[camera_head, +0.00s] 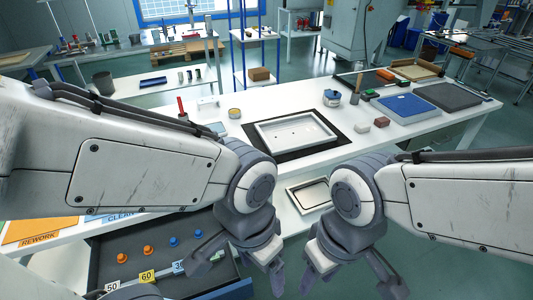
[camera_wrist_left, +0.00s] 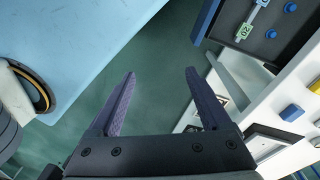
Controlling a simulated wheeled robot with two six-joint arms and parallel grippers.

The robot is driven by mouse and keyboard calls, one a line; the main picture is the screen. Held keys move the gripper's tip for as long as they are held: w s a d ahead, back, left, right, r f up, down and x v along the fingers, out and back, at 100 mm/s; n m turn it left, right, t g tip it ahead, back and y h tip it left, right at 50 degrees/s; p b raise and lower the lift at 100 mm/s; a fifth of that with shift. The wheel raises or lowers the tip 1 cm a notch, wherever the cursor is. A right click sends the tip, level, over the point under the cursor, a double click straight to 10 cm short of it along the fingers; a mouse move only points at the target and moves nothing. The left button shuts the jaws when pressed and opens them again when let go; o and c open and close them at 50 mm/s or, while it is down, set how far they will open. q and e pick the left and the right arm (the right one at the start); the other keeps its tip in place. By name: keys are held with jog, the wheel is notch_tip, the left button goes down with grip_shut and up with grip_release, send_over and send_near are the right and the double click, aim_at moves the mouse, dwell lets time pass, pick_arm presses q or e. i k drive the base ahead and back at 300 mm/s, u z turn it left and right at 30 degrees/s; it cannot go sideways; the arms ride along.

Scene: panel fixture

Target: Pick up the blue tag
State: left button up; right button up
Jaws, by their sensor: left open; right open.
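A blue tag (camera_head: 179,267) with a partly covered number lies in the dark drawer at lower left in the head view, in a row with a white tag (camera_head: 112,286) and a yellow tag (camera_head: 148,275). A finger of my left gripper (camera_head: 235,280) overlaps the row's right end in that view; I cannot tell if it touches anything. In the left wrist view my left gripper (camera_wrist_left: 160,74) is open and empty over the floor, with part of the tag row at upper right. My right gripper (camera_head: 350,284) is open and empty, right of the drawer.
The open drawer (camera_head: 98,253) also holds orange knobs (camera_head: 148,250) and blue knobs (camera_head: 172,241). A white tray (camera_head: 322,123) on a dark mat and a blue panel (camera_head: 404,107) lie on the white bench. An orange REWORK area (camera_head: 38,232) lies left of the drawer.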

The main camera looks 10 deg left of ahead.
aim_at(178, 268)
jog(key=z, duration=1.7)
jog(key=i, duration=0.65)
jog(key=u, duration=2.8)
